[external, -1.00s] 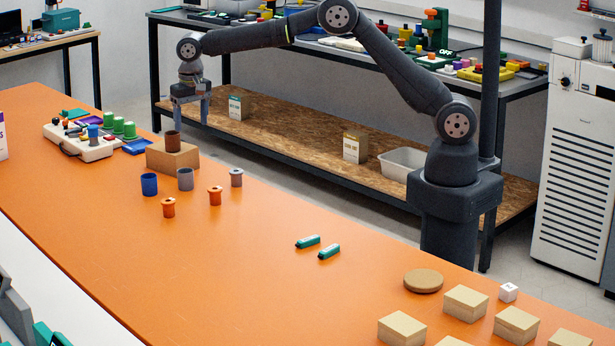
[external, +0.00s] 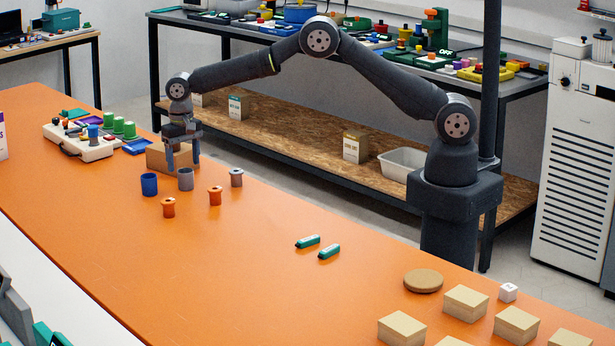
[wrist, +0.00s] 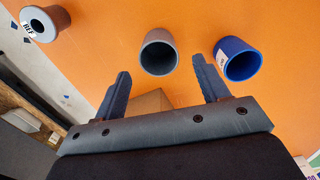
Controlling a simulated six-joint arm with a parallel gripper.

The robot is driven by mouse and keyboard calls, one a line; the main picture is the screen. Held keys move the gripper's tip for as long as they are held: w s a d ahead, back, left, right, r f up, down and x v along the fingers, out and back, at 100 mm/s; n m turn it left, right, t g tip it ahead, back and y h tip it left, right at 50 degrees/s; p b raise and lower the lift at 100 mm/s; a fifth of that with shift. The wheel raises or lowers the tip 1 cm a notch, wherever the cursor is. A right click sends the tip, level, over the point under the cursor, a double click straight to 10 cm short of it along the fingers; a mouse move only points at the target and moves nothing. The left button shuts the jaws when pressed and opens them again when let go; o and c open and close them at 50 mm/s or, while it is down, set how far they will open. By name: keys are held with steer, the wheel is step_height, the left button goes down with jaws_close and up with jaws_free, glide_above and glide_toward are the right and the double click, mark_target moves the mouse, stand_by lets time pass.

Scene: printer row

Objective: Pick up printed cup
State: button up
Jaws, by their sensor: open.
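A grey cup (external: 186,180) stands upright on the orange table. It also shows in the wrist view (wrist: 158,58), beyond the gap between my fingers. A blue cup (external: 149,185) stands to its left; in the wrist view the blue cup (wrist: 240,65) is beyond the right finger and carries a pale label. My gripper (external: 183,166) is open, pointing down in front of the cardboard block (external: 157,158), just behind the grey cup in the picture. The brown cup seen earlier on the block is not visible now. My fingers (wrist: 161,68) hold nothing that I can see.
A cream control box (external: 80,142) stands at left. Two teal markers (external: 317,246) lie mid-table. The table's front middle is clear.

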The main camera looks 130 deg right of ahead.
mark_target(186, 177)
steer(key=f, duration=0.5)
steer(key=shift+a+f, duration=0.3)
steer(key=shift+a, duration=0.05)
steer(key=c, duration=1.1)
